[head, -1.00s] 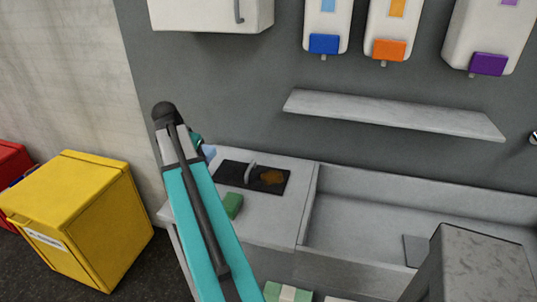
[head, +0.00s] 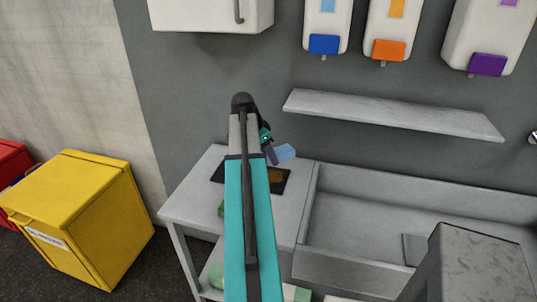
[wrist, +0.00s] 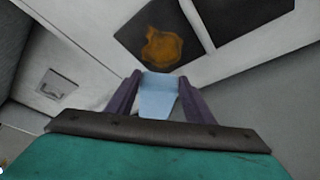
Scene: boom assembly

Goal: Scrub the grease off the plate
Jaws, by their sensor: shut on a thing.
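The dark plate (head: 217,173) lies on the light grey worktop left of the sink, partly hidden behind my arm. An orange-brown grease patch (head: 276,174) shows on its right part. In the wrist view the grease (wrist: 161,47) is on the dark plate (wrist: 130,35), beyond my fingertips. My gripper (head: 270,150) is shut on a light blue block (head: 285,153), held between purple fingers in the wrist view (wrist: 158,95). The block appears above the worktop behind the plate; contact with the plate is not visible. A pale upright bar (wrist: 194,25) crosses the dark plate.
A green block (head: 221,208) on the worktop is mostly hidden by my arm. The sink (head: 360,225) is to the right, a shelf (head: 390,115) on the wall above. Dispensers (head: 325,25) hang higher. A yellow bin (head: 75,205) stands on the floor at left.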

